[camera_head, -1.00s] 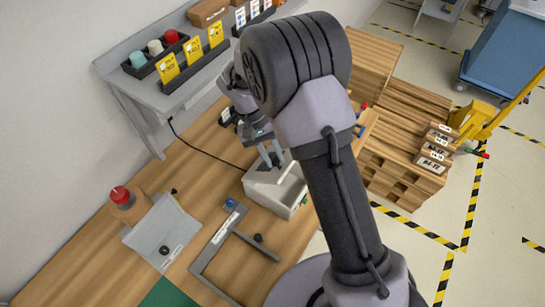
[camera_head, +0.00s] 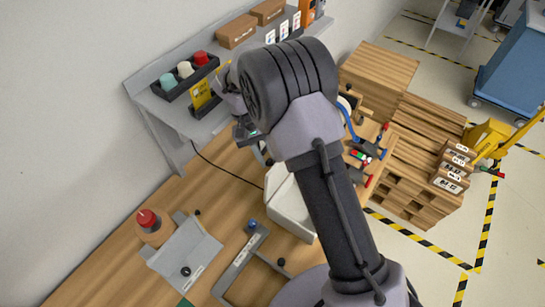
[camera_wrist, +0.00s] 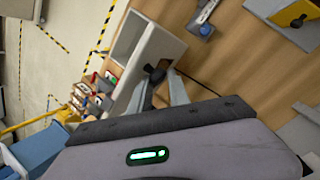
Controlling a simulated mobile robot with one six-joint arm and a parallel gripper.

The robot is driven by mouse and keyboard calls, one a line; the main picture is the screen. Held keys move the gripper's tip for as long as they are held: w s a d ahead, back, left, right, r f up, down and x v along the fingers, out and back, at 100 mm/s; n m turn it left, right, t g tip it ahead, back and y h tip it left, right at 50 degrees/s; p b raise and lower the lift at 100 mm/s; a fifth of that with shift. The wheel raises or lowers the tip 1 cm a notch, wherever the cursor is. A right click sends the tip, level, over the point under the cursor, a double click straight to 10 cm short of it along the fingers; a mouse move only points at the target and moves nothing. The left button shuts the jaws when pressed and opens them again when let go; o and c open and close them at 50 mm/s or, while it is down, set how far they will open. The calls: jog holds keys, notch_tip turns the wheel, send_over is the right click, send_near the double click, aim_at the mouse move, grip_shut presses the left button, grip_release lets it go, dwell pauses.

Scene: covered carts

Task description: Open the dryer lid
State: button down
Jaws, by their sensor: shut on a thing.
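The dryer is a small white box (camera_head: 290,207) on the wooden bench in the head view, partly behind my arm. In the wrist view its pale lid panel (camera_wrist: 163,46) carries a dark knob (camera_wrist: 154,74). My gripper (camera_wrist: 161,84) has its two fingers on either side of this knob, shut on it. A grey, shaded recess (camera_wrist: 127,36) with a white rim shows beside the panel. I cannot tell how far the lid is tilted. In the head view the fingers are hidden behind my arm.
A grey shelf (camera_head: 160,100) with cups and a yellow card stands along the wall. A red button (camera_head: 147,218), a grey hinged plate (camera_head: 185,255) and a grey frame (camera_head: 236,268) sit to the left on the bench. Wooden crates (camera_head: 405,190) stand to the right.

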jog(key=shift+s+a+f, duration=0.25)
jog(key=shift+a+f, duration=0.1)
jog(key=shift+f, duration=0.2)
jog(key=c, duration=1.4)
grip_release()
jog(key=shift+a, duration=0.1)
jog(key=shift+o, duration=1)
jog(key=shift+a, duration=0.25)
jog(key=shift+d, duration=0.25)
jog(key=shift+r, duration=0.2)
